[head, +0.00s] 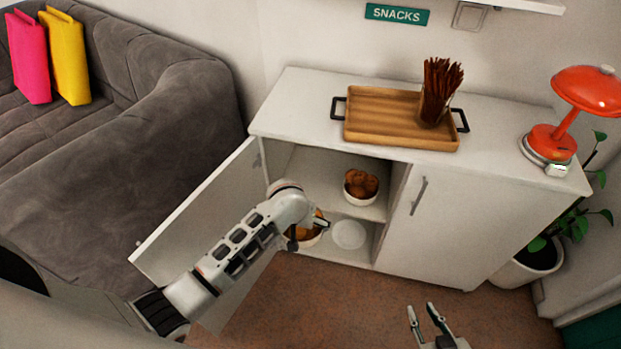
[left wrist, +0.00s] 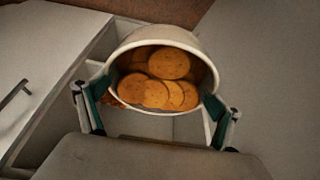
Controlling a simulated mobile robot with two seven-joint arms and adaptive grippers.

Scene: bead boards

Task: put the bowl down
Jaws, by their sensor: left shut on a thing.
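The white bowl (left wrist: 165,40) of round cookies fills the middle of the left wrist view. My left gripper (left wrist: 156,104) is shut on it, with one finger on each side. In the head view the bowl (head: 306,241) shows partly behind my left gripper (head: 309,230), inside the open cabinet at lower-shelf height. Whether the bowl touches the shelf is hidden. My right gripper (head: 421,312) is open and empty at the bottom of the head view, over the floor and away from the cabinet.
A white round dish (head: 348,234) is on the lower shelf beside the bowl. Another bowl with brown food (head: 361,187) stands on the upper shelf. The left cabinet door (head: 205,210) is open beside my left arm; the right door (head: 440,215) is closed. A wooden tray (head: 375,124) sits on top.

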